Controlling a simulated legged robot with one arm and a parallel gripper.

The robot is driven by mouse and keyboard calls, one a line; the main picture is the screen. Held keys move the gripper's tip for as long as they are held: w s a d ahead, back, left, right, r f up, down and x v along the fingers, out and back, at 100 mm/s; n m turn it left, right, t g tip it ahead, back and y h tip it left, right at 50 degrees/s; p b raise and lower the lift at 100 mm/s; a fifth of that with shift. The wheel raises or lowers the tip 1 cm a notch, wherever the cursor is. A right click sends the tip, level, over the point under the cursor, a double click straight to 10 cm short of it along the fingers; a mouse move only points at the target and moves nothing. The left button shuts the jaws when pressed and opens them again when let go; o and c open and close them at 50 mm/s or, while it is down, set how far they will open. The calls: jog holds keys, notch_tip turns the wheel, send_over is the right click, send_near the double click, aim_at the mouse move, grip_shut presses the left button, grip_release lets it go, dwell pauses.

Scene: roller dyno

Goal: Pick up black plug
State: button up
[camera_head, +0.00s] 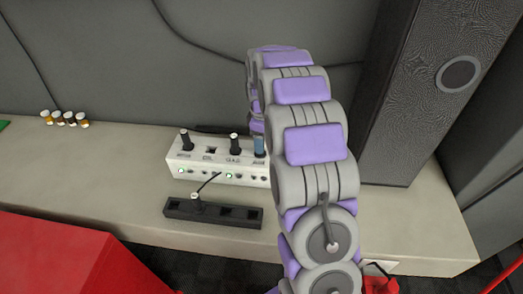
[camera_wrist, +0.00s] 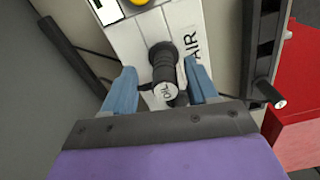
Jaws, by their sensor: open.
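My gripper (camera_wrist: 160,85) is open, with one blue finger on each side of this plug. I cannot tell whether either finger touches it. In the head view, my blue fingers (camera_head: 259,146) are at the right part of the white box (camera_head: 222,174), and my arm hides the box's right end. Two other black upright plugs, a left one (camera_head: 186,141) and a middle one (camera_head: 235,144), stand on its top.
A black socket strip (camera_head: 180,211) lies in front of the box, with a white-ended cable plug (camera_head: 195,196) at it. A tall dark speaker (camera_head: 432,100) stands at right. Small bottles (camera_head: 62,118) stand at left. A red block (camera_head: 60,258) is at front left.

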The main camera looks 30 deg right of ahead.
jog(key=shift+a+f, duration=0.2)
jog(key=shift+f, duration=0.65)
jog(key=shift+a, duration=0.1)
jog(key=c, duration=1)
jog(key=shift+r, duration=0.1)
